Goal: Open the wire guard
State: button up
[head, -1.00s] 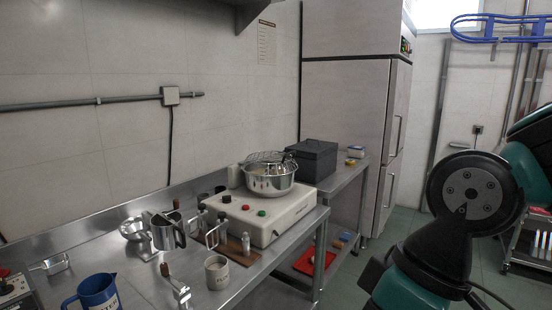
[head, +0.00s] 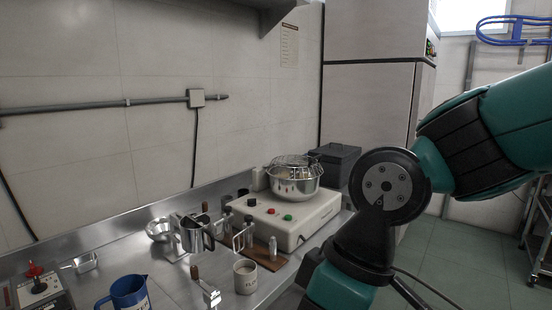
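The wire guard (head: 300,160) is a ring of thin metal wires over the mouth of a steel mixing bowl (head: 296,186). It appears to lie down across the bowl's top, though its hinge side is too small to make out. The bowl sits on a cream-coloured machine base (head: 316,212) with red and green buttons on its front. My gripper is out of view; only my arm's links and a round joint show at the right, to the right of and nearer than the machine.
The steel bench holds a blue jug (head: 128,293), a white cup (head: 245,276), a metal pitcher (head: 192,236) and small bottles. A dark grey box (head: 336,163) stands right behind the bowl. A tall cabinet (head: 370,100) is behind. Open green floor (head: 465,255) lies at the right.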

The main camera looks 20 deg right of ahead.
aim_at(274, 163)
jog(key=i, duration=0.95)
jog(key=z, duration=0.8)
